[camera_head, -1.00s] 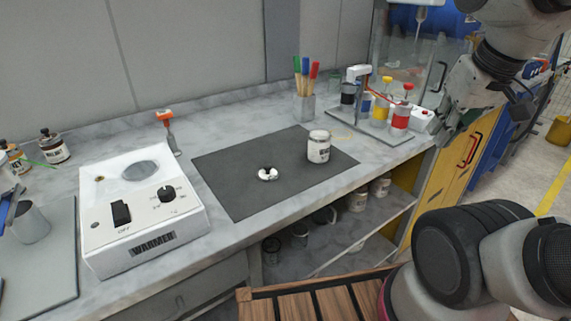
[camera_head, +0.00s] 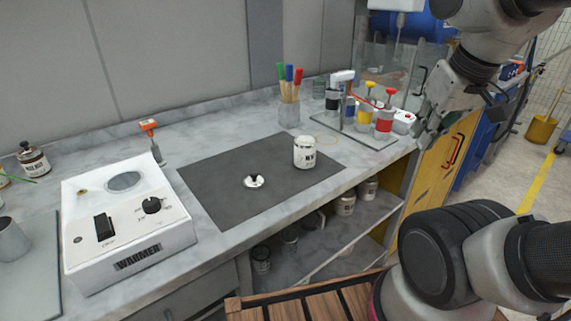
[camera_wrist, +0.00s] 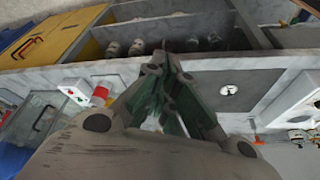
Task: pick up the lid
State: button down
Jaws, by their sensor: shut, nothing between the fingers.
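The lid (camera_head: 254,181) is a small white disc with a dark middle, lying on the dark grey mat (camera_head: 225,165) on the bench. The lid also shows in the wrist view (camera_wrist: 229,90), to the right of my fingers. A white labelled jar (camera_head: 304,152) stands upright on the mat, to the right of the lid and apart from it. My gripper (camera_head: 424,143) is at the right, by the bench's right end, well away from the lid. In the wrist view my gripper (camera_wrist: 166,55) has its green-padded fingers together, with nothing held. The fingers cover part of the bench there.
A white warmer (camera_head: 130,215) stands left of the mat. Behind the mat are a brush holder (camera_head: 289,114) and a tray (camera_head: 372,140) of colour bottles. Below the bench, a shelf (camera_head: 345,230) holds several jars. The mat around the lid is clear.

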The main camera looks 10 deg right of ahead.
aim_at(255, 181)
jog(key=i+l+u, duration=0.1)
jog(key=l+u, duration=0.3)
jog(key=i+l+u, duration=0.1)
jog(key=l+u, duration=0.15)
jog(key=u, duration=0.2)
